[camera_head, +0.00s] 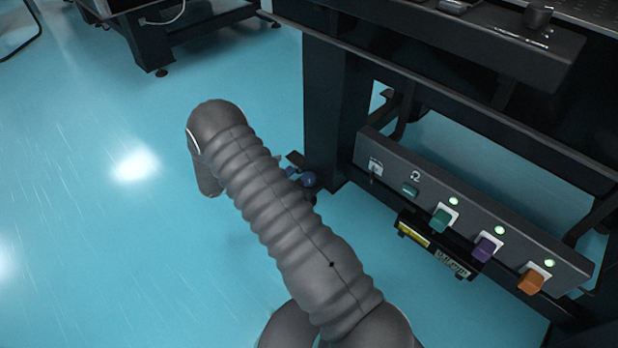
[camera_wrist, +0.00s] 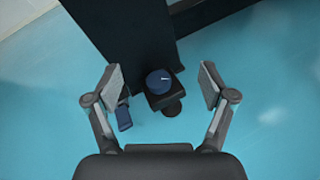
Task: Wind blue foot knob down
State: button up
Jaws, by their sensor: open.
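The blue foot knob (camera_wrist: 158,81) is a round dark-blue knob with a white mark on top. In the wrist view it sits on a black foot bracket at the base of the table leg (camera_wrist: 122,40). My gripper (camera_wrist: 160,86) is open, with one finger on each side of the knob and clear space between them and it. I cannot tell the height gap. In the head view the knob (camera_head: 308,180) shows small beside my arm, which hides part of the foot. A second small blue piece (camera_wrist: 123,117) shows near the left finger.
A control panel (camera_head: 400,186) with green, purple and orange knobs runs along the table's lower right. A black box with a yellow label (camera_head: 413,234) hangs under it. Another table (camera_head: 150,45) stands at the back left. The blue floor (camera_head: 90,180) on the left is clear.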

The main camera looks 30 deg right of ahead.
aim_at(303, 183)
notch_tip(303, 183, down, 14)
jog(key=a+n+t+h+p, duration=0.1)
jog(key=a+n+t+h, duration=0.1)
jog(key=n+t, duration=0.35)
jog(key=shift+g, duration=0.35)
jog(key=x, duration=1.4)
jog(key=shift+s+f, duration=0.1)
jog(key=c, duration=1.2)
